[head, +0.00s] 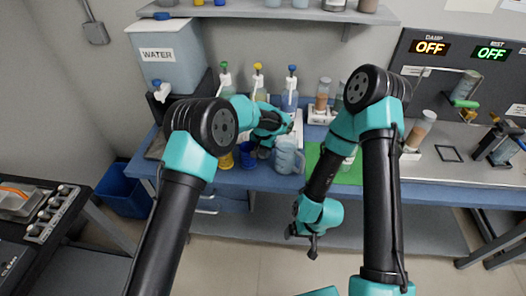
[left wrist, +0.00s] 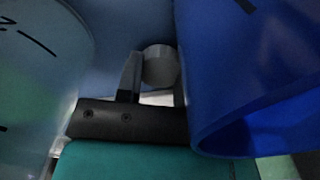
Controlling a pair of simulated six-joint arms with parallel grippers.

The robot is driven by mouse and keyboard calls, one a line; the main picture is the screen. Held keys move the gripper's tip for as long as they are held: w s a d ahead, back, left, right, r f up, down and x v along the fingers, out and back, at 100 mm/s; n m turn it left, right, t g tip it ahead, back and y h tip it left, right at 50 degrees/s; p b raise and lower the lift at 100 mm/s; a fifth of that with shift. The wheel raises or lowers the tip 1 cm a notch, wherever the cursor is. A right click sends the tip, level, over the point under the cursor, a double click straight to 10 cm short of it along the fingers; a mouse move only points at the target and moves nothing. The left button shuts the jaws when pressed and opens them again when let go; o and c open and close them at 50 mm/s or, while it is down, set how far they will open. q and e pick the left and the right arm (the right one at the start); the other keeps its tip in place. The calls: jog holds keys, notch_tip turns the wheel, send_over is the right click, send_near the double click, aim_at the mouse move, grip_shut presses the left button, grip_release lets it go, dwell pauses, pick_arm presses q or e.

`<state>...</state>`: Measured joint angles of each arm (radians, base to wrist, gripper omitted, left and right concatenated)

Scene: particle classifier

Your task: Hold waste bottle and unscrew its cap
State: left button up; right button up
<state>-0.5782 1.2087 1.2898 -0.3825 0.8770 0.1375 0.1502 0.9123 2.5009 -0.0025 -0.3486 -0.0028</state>
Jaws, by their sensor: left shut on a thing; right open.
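My left gripper (head: 265,152) reaches down over the bench between the blue cup (head: 246,161) and a translucent light-blue pitcher (head: 288,158). In the left wrist view, its fingers (left wrist: 154,85) are closed on a small grey round piece (left wrist: 160,66). The frames do not show clearly whether this is part of the waste bottle. A pale bottle (head: 348,161) stands on the green mat, partly hidden behind my right arm; I cannot tell whether it is the waste bottle. My right gripper (head: 312,250) is open and empty, hanging low in front of the bench edge.
A yellow cup (head: 226,160) stands left of the blue cup. Wash bottles with coloured caps (head: 290,91) stand behind, with brown-filled jars (head: 322,95) to their right. A WATER tank (head: 166,56) is at the back left. The blue cup (left wrist: 240,80) crowds the left wrist view.

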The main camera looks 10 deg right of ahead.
aim_at(262, 152)
pick_arm(q)
jog(key=shift+f, duration=0.1)
jog(key=o, duration=1)
notch_tip(262, 152, up, 12)
dwell(0.4)
jog(key=shift+a, duration=0.15)
dwell(0.4)
